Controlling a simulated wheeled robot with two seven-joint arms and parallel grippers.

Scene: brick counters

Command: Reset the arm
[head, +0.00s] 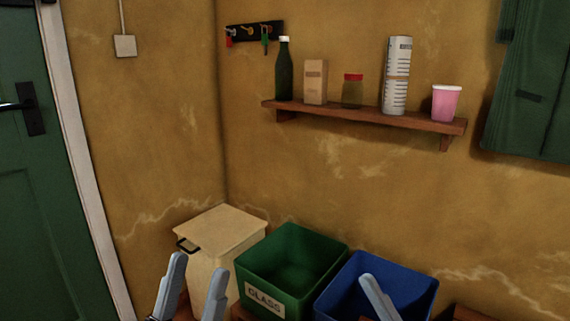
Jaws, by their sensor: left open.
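My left gripper (197,266) is at the bottom of the head view, left of centre. Its two pale fingers point up and stand apart, with nothing between them. It appears in front of the cream lidded bin (220,229). A single pale finger of my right gripper (372,290) shows in front of the blue bin (408,288). The rest of the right gripper is cut off by the lower edge, so its opening cannot be seen.
A green bin (262,267) labelled GLASS stands between the cream and blue bins. A wall shelf (362,115) holds a dark bottle (284,72), a carton (315,82), a jar (352,91), a tall can (396,77) and a pink cup (446,103). A green door (45,190) is at left.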

